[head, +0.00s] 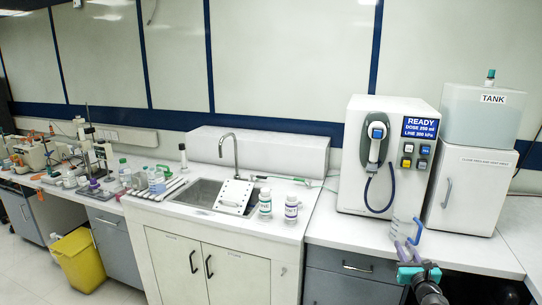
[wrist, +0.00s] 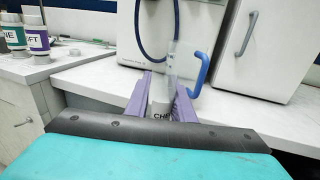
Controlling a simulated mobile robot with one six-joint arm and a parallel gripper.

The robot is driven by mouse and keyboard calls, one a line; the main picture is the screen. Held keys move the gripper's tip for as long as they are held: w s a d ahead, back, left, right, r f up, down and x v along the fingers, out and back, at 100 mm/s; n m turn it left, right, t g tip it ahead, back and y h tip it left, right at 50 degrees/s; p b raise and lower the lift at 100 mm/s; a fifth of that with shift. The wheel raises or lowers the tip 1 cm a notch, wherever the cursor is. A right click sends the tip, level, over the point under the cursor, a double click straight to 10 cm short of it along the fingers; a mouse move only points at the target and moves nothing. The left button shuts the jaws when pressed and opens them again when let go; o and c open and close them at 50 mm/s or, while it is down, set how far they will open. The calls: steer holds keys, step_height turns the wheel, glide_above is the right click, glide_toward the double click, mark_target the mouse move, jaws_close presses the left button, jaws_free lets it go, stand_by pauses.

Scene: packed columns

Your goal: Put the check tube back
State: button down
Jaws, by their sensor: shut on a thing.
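The check tube (wrist: 172,68) is a clear, upright cylinder with a white lower part lettered "CHE", the rest of the word hidden. It also shows in the head view (head: 405,226), at the front of the right counter. My gripper (wrist: 162,103) is shut on its lower part, with a purple finger on each side; the gripper also shows in the head view (head: 408,250). A blue curved handle (wrist: 199,75) is just right of the tube; I cannot tell whether it is joined to it. I cannot tell whether the tube's bottom touches the counter.
Behind stands a white dispenser (head: 342,150) with a blue-faced handset, a hose and a "READY" screen. A tank (head: 480,115) sits on a white cabinet (head: 470,190) to its right. Two labelled bottles (head: 291,208) stand by the sink (head: 205,193). The counter (head: 345,232) left of the tube is clear.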

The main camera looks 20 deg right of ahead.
steer(key=w+a+f+n+t+y+b, duration=0.1)
steer(key=w+a+n+y, duration=0.55)
steer(key=a, duration=0.85)
steer(key=w+a+f+n+y+b, duration=0.1)
steer(key=w+a+y, duration=0.3)
steer(key=w+a, duration=0.75)
steer(key=s+a+n+g+y, duration=0.2)
steer(key=a+n+y, duration=0.35)
steer(key=a, duration=1.35)
steer(key=s+a+n+g+y, duration=0.2)
steer(key=s+a+g+y, duration=0.3)
steer(key=a, duration=0.3)
steer(key=shift+s+f+n+y, duration=0.4)
steer(key=shift+s+f+y, duration=0.05)
steer(key=shift+y, duration=0.15)
steer(key=shift+d, duration=0.1)
